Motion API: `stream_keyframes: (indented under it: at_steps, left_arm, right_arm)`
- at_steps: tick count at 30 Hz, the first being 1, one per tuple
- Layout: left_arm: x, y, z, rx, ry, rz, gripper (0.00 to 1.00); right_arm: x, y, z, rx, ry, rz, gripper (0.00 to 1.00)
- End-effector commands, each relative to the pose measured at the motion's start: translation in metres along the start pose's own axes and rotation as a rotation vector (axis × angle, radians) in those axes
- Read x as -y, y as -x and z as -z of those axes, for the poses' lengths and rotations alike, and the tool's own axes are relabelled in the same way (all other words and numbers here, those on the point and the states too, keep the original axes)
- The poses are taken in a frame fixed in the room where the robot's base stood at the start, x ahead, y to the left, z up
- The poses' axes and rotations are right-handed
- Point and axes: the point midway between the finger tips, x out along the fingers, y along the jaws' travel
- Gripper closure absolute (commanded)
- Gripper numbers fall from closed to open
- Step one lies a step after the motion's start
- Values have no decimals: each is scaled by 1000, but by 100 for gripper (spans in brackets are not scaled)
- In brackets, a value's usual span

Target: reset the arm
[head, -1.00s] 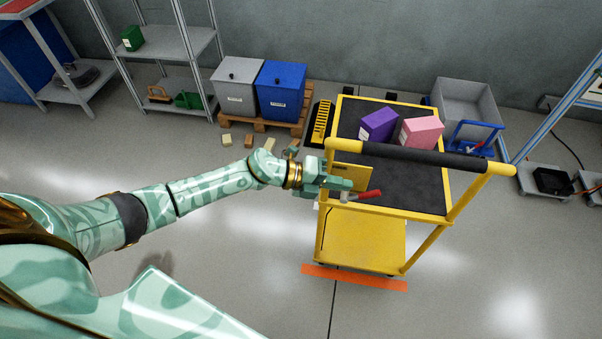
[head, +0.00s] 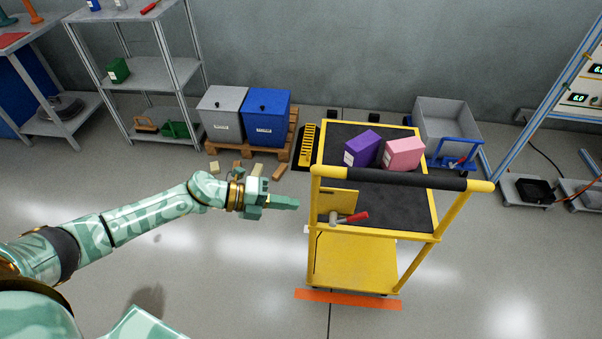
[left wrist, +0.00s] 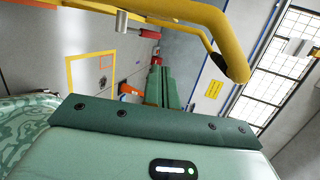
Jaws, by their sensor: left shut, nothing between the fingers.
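My left arm comes in from the left in the head view, bent, with its left gripper (head: 283,202) shut and empty. The gripper is just left of the yellow cart (head: 428,237), apart from it. In the left wrist view the shut green fingers (left wrist: 172,88) point away from the camera, and a yellow bar of the cart (left wrist: 232,55) is close above them. A hammer with a red handle (head: 355,217) lies at the near left corner of the cart's top. My right gripper is not in view.
A purple box (head: 362,148) and a pink box (head: 404,154) stand on the cart. A grey bin (head: 221,115) and a blue bin (head: 267,118) stand on a pallet behind. Small blocks lie on the floor before it. The floor left of the cart is mostly clear.

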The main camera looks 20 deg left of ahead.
Motion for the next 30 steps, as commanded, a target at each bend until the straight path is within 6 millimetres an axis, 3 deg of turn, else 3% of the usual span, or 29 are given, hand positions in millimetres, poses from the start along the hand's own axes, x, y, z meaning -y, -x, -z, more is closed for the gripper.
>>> stream_keyframes:
  at_steps: [7,8,11,13,16,18,20,23,24,26,27,30]
  left_arm:
    - [-1,0,-6,33,19,-4,100]
    - [-2,1,-13,66,38,-5,100]
    - [-24,17,-58,263,176,-8,100]
    - [-67,33,-86,471,384,-2,100]
    - [-156,59,-83,740,715,-30,100]
    - [-214,74,-59,881,910,-70,100]
    - [-258,86,-28,983,1061,-113,100]
    - [-321,102,38,1123,1284,-197,100]
    - [-343,108,68,1172,1367,-234,100]
    - [-370,115,117,1237,1483,-295,100]
    - [-385,119,150,1276,1556,-335,100]
    - [-412,127,238,1354,1722,-440,100]
  right_arm:
    - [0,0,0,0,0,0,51]
    - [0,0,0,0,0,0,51]
    - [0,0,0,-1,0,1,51]
    - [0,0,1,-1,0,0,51]
    - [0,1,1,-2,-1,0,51]
    - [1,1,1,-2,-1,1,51]
    - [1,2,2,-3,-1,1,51]
    - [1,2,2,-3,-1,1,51]
    - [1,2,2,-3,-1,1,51]
    - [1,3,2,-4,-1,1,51]
    - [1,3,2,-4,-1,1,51]
    - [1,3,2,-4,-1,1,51]
